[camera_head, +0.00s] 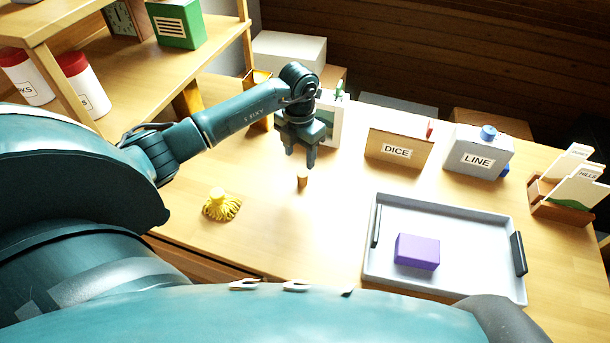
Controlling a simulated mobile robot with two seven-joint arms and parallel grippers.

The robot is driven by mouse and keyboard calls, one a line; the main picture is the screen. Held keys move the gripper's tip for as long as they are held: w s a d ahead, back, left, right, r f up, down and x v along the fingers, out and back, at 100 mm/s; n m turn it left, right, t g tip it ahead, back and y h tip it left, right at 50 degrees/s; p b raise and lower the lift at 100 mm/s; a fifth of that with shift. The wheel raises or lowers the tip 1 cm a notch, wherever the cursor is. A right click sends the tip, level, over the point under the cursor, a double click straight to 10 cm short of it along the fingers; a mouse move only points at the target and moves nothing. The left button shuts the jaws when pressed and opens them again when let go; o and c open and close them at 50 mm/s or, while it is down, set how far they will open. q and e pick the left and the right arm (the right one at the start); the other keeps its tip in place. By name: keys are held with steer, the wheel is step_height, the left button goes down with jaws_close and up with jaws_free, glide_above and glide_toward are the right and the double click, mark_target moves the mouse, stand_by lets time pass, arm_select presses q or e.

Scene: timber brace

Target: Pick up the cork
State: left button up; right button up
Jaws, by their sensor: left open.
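The cork (302,180) is a small brown cylinder standing upright on the wooden table. My left gripper (300,162) points down just above the cork, with its fingers open. In this view the fingertips end close to the cork's top; I cannot tell whether they touch it. Nothing shows between the fingers. My right gripper is not in view.
A yellow tasselled thing (221,205) lies left of the cork. A grey tray (450,211) holding a purple block (417,251) is at the right. Behind stand the DICE box (397,147), LINE box (478,154) and a card holder (562,205). A shelf (215,55) rises at left.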

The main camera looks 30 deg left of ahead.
mark_target(302, 173)
arm_select(q)
steer(key=f, duration=0.5)
steer(key=f+p, duration=0.1)
steer(key=f, duration=0.1)
steer(key=shift+d+f, duration=0.3)
steer(key=shift+d, duration=0.05)
steer(key=c, duration=1)
